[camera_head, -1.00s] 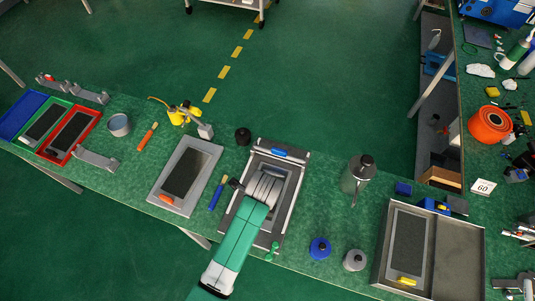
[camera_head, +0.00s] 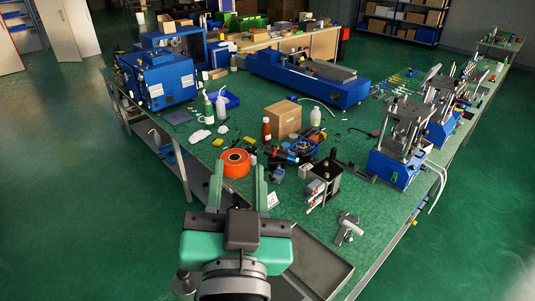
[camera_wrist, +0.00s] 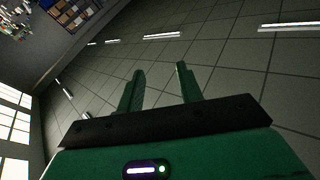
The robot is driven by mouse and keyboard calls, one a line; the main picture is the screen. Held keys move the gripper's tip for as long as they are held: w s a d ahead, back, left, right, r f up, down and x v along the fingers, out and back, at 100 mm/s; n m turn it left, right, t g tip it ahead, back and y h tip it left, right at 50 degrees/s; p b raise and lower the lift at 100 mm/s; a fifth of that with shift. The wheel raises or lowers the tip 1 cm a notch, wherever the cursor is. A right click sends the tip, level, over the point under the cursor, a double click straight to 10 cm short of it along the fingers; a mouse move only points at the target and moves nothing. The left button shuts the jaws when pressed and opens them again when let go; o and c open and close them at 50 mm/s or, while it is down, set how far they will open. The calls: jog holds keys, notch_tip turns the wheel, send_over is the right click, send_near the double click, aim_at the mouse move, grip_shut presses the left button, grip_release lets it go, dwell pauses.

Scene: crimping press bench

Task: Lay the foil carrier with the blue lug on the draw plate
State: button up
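My gripper (camera_head: 239,168) is raised in front of the head camera, its two green fingers apart with nothing between them. In the wrist view my gripper (camera_wrist: 161,78) also shows open and empty, facing the ceiling. No foil carrier, blue lug or draw plate can be made out in the present views. The grey tray (camera_head: 322,262) at the bench's near end is partly hidden behind my gripper; its visible part looks bare.
An orange spool (camera_head: 234,163) stands just beyond my fingers. A cardboard box (camera_head: 283,121), bottles and small tools crowd the bench. Blue presses (camera_head: 396,166) stand at right, and a large blue machine (camera_head: 165,78) at back left. Green floor is open on both sides.

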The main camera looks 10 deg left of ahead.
jog(key=s+d+r+t+h, duration=0.1)
jog(key=s+d+r+t, duration=0.1)
jog(key=s+d+r, duration=0.1)
jog(key=s+d+r+n+t+h, duration=0.1)
jog(key=s+d+r, duration=0.3)
jog(key=r, duration=0.4)
jog(key=shift+s+d+r+t+h, duration=0.2)
jog(key=shift+s+t+h, duration=0.35)
jog(key=shift+t, duration=0.25)
jog(key=shift+w, duration=0.1)
